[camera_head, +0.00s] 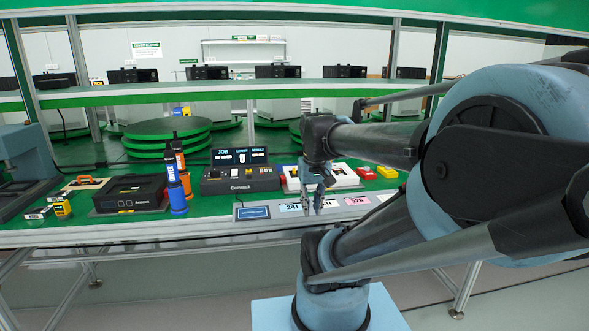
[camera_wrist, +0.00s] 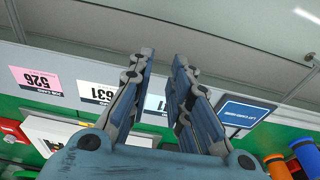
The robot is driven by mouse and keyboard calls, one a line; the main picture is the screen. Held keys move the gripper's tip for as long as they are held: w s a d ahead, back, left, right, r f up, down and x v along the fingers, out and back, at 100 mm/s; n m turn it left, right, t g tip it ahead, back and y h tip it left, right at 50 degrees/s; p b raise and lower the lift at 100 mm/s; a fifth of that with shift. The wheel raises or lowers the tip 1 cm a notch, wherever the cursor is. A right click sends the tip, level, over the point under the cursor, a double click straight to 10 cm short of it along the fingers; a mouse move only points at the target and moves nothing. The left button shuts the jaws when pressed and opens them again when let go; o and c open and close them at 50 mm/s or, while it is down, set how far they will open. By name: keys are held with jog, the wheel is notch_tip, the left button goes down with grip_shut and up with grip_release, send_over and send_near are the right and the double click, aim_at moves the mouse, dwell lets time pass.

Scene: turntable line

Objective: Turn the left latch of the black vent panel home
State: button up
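A low black unit (camera_head: 130,194) lies on the green bench at the left. It may be the black vent panel, but I cannot tell for sure, and no latch on it can be made out. My gripper (camera_head: 314,208) points down over the bench's front edge, well to the right of that unit. In the wrist view my gripper (camera_wrist: 163,60) has its two fingers apart with nothing between them. The black unit does not show in the wrist view.
A black control box (camera_head: 240,180) with a display stands mid-bench. Blue and orange bottles (camera_head: 176,192) stand between it and the black unit. A white case (camera_head: 344,177) is behind my gripper. Cards (camera_head: 357,201) line the front edge, also in the wrist view (camera_wrist: 36,80).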

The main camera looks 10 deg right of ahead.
jog(key=w+r+g, duration=0.1)
jog(key=w+r, duration=1.1)
jog(key=w, duration=0.2)
notch_tip(320, 180, up, 6)
send_over(294, 169)
jog(key=shift+g, duration=0.4)
jog(key=f, duration=1.7)
jog(key=shift+s+f, duration=0.2)
jog(key=shift+s, duration=0.05)
jog(key=shift+c, duration=0.3)
grip_shut()
